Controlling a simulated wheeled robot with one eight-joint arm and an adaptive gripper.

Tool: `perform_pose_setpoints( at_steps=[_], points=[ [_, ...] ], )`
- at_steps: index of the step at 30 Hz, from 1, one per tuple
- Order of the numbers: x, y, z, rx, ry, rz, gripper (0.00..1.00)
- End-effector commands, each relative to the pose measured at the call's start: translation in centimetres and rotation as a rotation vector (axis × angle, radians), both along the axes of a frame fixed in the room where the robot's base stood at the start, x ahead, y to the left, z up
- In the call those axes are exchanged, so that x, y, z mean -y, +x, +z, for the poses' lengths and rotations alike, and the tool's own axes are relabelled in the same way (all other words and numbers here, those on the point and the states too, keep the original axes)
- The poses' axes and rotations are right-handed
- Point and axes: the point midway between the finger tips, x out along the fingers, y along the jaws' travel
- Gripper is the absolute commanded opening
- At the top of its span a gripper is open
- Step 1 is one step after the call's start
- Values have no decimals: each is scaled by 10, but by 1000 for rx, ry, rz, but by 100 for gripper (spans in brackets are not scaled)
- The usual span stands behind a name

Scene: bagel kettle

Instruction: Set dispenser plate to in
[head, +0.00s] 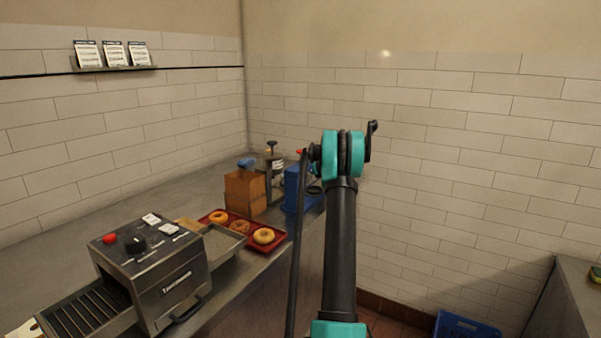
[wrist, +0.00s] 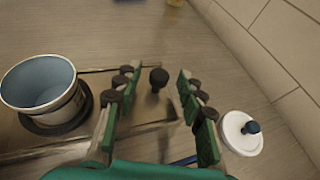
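My gripper (wrist: 155,80) is open in the wrist view, its two green fingers with dark pads spread apart. A round black knob (wrist: 158,78) shows between the fingertips with a visible gap on each side; I cannot tell its depth. A thin, dark-edged part beneath it is partly hidden by the fingers. In the head view, a metal fixture with a black knob (head: 271,144) stands at the back of the counter and seems to be the dispenser. I cannot make out its plate or the plate's position. My arm hides my gripper in the head view.
A blue-lined pot (wrist: 40,82) stands left of my fingers, and a white lid (wrist: 242,133) lies right. On the counter are a brown box (head: 245,192), a blue container (head: 296,190), a red bagel tray (head: 281,238) and a toaster (head: 165,275). Tiled walls close the corner.

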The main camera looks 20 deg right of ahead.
Motion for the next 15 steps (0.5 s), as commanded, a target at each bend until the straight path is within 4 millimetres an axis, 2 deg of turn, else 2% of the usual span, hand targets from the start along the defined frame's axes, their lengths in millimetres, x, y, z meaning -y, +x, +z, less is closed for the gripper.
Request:
perform_pose_setpoints(
  at_steps=[6,15],
  points=[
    [-5,16,-7,0,0,0,40],
    [-5,18,-8,0,0,0,40]
  ],
)
